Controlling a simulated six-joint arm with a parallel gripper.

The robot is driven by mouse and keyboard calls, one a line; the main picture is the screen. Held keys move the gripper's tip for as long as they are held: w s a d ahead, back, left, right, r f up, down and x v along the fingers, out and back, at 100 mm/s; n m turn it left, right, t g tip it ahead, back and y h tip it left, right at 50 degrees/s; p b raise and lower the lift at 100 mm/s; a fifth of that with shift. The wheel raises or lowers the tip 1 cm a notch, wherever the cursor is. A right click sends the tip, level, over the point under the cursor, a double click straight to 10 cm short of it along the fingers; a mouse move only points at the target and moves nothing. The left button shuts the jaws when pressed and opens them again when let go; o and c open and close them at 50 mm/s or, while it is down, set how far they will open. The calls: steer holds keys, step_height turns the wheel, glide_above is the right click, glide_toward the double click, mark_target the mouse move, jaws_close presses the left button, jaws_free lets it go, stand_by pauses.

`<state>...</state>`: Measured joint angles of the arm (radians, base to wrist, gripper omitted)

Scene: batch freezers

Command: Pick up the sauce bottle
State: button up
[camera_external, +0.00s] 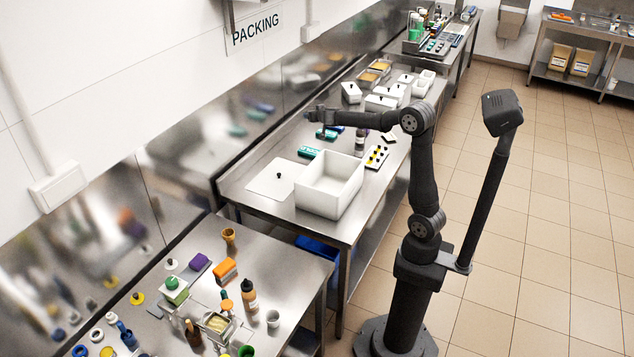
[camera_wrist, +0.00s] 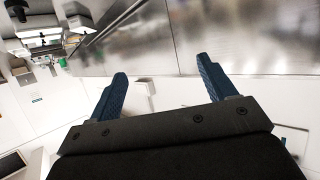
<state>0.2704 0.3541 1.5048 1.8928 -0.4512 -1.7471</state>
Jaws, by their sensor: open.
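Two bottles stand upright on the near steel table: a tan bottle with a black cap (camera_external: 249,296) near its right side, and a brown bottle (camera_external: 193,334) nearer the front. A dark bottle (camera_external: 360,142) stands on the middle table under my forearm. I cannot tell which of these is the sauce bottle. My gripper (camera_external: 313,115) is stretched out to the left over the back of the middle table, well away from the near-table bottles. In the wrist view my gripper (camera_wrist: 161,72) has its two blue fingers spread apart with nothing between them. No bottle can be made out there.
A large white open box (camera_external: 330,207) and a white lid (camera_external: 277,180) lie on the middle table. White containers (camera_external: 381,103) stand farther back. The near table is crowded with small items, including an orange block (camera_external: 225,271). A steel splashback runs along the wall close to my gripper.

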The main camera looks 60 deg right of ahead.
steer(key=s+a+n+t+y, duration=0.1)
steer(key=a+n+t+y, duration=0.4)
steer(key=a, duration=3.5)
steer(key=s+a+n+y, duration=0.4)
steer(key=s+a+y, duration=0.1)
steer(key=s+a, duration=0.9)
steer(key=s+a+n+y, duration=0.45)
steer(key=s+a, duration=0.65)
steer(key=a, duration=0.6)
glide_toward(254, 289)
steer(key=shift+m+y, duration=0.25)
steer(key=shift+m, duration=0.1)
steer(key=x, duration=0.9)
steer(key=shift+w+d, duration=0.1)
steer(key=shift+d, duration=0.1)
steer(key=shift+f+x, duration=0.2)
steer(key=shift+x, duration=1.1)
steer(key=shift+f+x, duration=0.25)
steer(key=shift+x, duration=1.1)
steer(key=shift+a, duration=0.1)
steer(key=c, duration=1.2)
